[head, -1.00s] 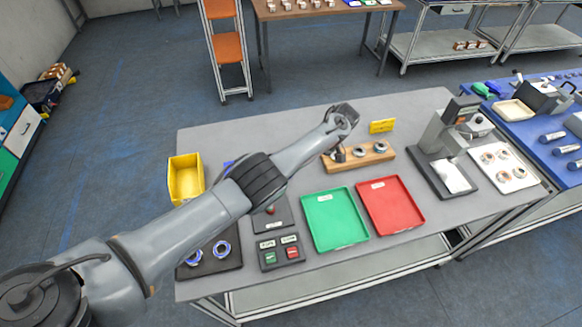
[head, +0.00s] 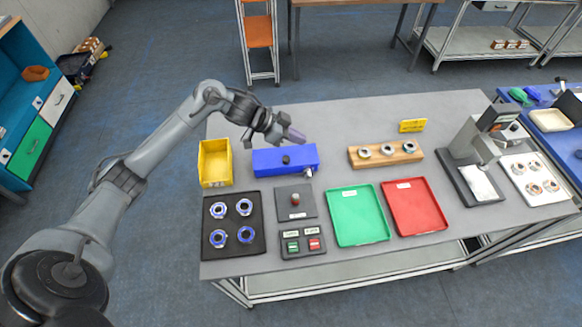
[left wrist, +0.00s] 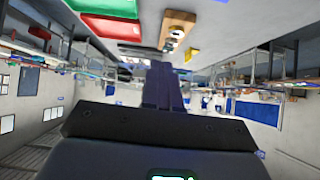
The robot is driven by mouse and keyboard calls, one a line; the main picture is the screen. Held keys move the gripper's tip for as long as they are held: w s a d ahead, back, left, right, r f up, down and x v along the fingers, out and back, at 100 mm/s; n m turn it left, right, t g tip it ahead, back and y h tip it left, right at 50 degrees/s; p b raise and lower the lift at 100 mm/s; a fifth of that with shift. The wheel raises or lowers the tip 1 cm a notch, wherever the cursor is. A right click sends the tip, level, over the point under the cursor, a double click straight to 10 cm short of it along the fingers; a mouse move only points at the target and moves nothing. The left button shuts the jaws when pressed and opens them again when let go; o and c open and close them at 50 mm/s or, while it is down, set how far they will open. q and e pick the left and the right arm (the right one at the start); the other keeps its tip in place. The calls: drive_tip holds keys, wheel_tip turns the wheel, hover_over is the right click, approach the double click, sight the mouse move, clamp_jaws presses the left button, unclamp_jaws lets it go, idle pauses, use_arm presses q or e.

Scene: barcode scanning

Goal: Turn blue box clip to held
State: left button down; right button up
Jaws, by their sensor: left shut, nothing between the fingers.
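The blue box (head: 268,160) stands on the grey table, with a dark round knob (head: 286,159) on its near side. A small metallic part (head: 308,172), maybe the clip, shows at its lower right corner; its setting is too small to read. My left gripper (head: 298,136) is above and behind the box's right part in the head view, pointing right and apart from the knob. Its fingers are shut and empty; they also show in the left wrist view (left wrist: 163,88). My right gripper is not in view.
Left of the box is a yellow bin (head: 229,168). In front are a black mat (head: 232,224) with several rings, a button panel (head: 302,244) and a grey plate (head: 281,202). A green tray (head: 357,220), a red tray (head: 414,210) and a wooden rack (head: 357,161) lie to the right.

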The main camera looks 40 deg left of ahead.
use_arm(q)
drive_tip(key=s+a+f+g+y, duration=0.1)
drive_tip(key=s+a+f+g, duration=0.1)
drive_tip(key=s+a+f, duration=0.35)
approach(307, 174)
drive_tip(key=x, duration=0.4)
drive_tip(key=shift+s+d+f, duration=0.1)
drive_tip(key=shift+d+f, duration=0.15)
drive_tip(key=shift+f, duration=0.1)
drive_tip(key=shift+w+d+f, duration=0.4)
drive_tip(key=shift+w+f, duration=0.05)
drive_tip(key=shift+w, duration=0.05)
